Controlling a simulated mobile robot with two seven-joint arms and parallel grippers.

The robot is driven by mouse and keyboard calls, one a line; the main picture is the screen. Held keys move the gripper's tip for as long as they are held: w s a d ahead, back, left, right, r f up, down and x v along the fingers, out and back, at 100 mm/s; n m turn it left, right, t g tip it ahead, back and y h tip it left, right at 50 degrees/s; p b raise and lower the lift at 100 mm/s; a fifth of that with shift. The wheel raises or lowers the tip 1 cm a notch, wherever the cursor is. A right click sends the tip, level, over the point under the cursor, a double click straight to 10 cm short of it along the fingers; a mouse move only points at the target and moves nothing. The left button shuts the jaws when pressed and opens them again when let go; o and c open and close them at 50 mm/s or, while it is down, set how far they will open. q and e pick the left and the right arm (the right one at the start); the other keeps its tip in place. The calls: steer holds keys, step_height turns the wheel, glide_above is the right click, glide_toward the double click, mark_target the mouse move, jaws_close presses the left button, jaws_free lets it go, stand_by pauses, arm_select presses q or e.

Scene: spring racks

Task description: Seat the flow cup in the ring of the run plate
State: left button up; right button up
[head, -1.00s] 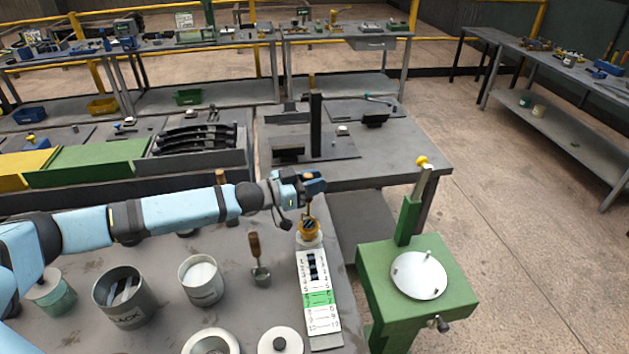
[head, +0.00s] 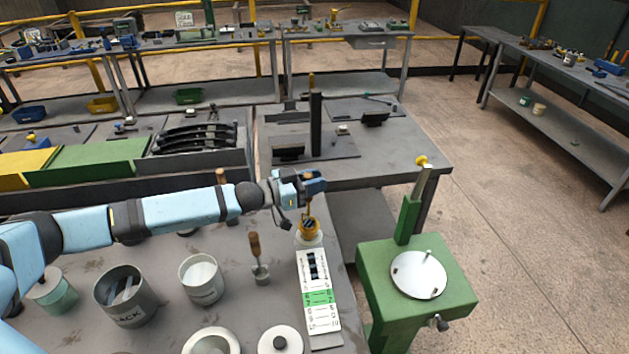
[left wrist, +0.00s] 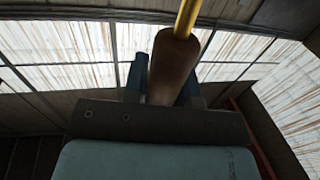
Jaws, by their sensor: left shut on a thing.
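The flow cup (head: 309,229) is a small brass-yellow cup with a dark opening, at the far end of the run plate (head: 325,323). The run plate is a long pale strip with numbers, a green band and a dark slotted part. A pale ring-like edge shows under the cup; I cannot tell whether the cup is fully down in the ring. My left gripper (head: 312,187) is above the cup. In the left wrist view it is shut on the brown handle (left wrist: 173,65), from which a brass rod runs. My right gripper is not in view.
A wooden-handled tool (head: 256,258) stands left of the plate. Grey tins (head: 124,300) and (head: 203,283) a white-filled tin are further left, with a round disc (head: 280,342) in front. A green stand (head: 375,265) with a metal disc is close on the right.

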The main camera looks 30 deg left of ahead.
arm_select(q)
steer(key=shift+f+b, duration=0.95)
steer(key=shift+f, duration=0.8)
steer(key=o, duration=0.9)
steer(key=shift+o, duration=0.2)
